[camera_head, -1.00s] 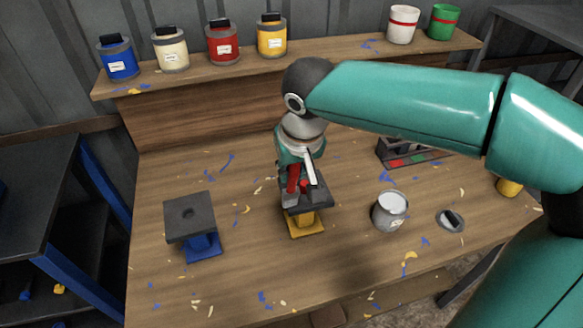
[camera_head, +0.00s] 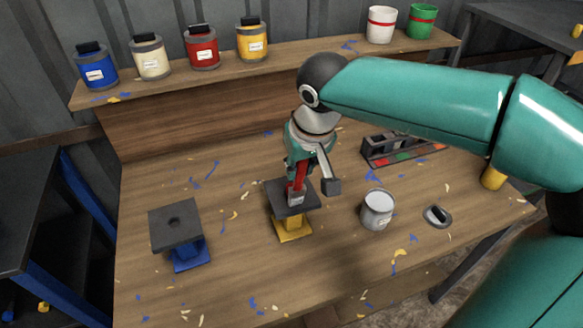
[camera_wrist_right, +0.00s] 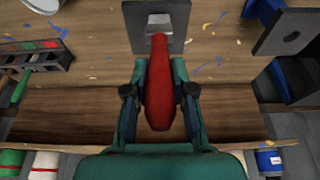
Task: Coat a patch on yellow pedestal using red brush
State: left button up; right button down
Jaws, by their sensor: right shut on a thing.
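The yellow pedestal (camera_head: 292,226) stands upright on the wooden bench, with a flat dark top plate (camera_head: 278,188). My right gripper (camera_head: 308,172) is above this plate, shut on the red brush (camera_head: 299,176). The brush points down, with its lower end at the top plate; I cannot tell whether the bristles touch it. In the right wrist view the red handle (camera_wrist_right: 160,85) lies between the two fingers, its metal ferrule (camera_wrist_right: 160,22) over the dark plate (camera_wrist_right: 183,12). No coated patch shows on the visible plate. My left gripper is not in view.
A blue pedestal (camera_head: 188,257) stands to the left. An open grey can (camera_head: 376,213) and a small round dish (camera_head: 437,217) are to the right. A dark rack (camera_head: 378,157) is behind them. Several paint pots line the back shelf (camera_head: 290,65). The front of the bench is clear.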

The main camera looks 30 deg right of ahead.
jog(key=shift+s+d, duration=0.6)
jog(key=shift+d, duration=1.9)
jog(key=w+a, duration=0.2)
jog(key=a, duration=0.7)
jog(key=shift+w+a, duration=0.15)
jog(key=shift+a, duration=0.05)
jog(key=shift+r, duration=0.1)
notch_tip(320, 180, up, 5)
jog(key=p, duration=0.3)
jog(key=shift+p, duration=0.4)
